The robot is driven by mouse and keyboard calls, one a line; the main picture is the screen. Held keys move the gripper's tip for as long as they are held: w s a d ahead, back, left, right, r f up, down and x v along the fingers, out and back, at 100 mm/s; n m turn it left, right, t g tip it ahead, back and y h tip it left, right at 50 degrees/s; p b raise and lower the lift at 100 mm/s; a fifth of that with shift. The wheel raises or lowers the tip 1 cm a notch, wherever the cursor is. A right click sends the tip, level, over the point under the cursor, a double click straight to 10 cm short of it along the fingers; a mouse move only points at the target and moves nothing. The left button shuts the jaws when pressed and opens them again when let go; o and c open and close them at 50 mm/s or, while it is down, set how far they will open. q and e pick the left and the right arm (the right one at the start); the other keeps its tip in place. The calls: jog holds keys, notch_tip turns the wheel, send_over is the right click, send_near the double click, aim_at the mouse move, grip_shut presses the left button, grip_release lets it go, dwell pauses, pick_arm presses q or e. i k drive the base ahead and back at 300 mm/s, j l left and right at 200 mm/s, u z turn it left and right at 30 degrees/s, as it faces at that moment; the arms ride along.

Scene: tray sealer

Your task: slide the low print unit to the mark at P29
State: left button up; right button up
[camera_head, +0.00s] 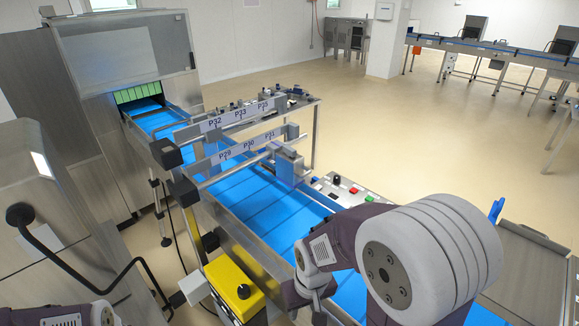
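A grey print unit (290,165) hangs on the nearer, lower rail (225,172), at its right part by the P31 label. The P29 mark (225,155) is at the left part of that rail, with P30 (249,145) between them. My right arm reaches in from the lower right over the blue belt. Its gripper (313,285) is nearer to me than the print unit and apart from it. Its fingers are not clear, so I cannot tell whether it is open. Only links of my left arm show at the bottom left; its gripper is out of view.
A second rail with labels P32 (215,122), P33 and P35 stands behind. The blue conveyor belt (265,205) runs under both rails into a steel machine (130,60). A yellow box (233,285) and a button panel (345,188) flank the belt.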

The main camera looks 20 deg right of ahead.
aim_at(290, 171)
jog(key=i+j+z, duration=0.3)
jog(key=j+z, duration=0.35)
jog(key=i, duration=0.55)
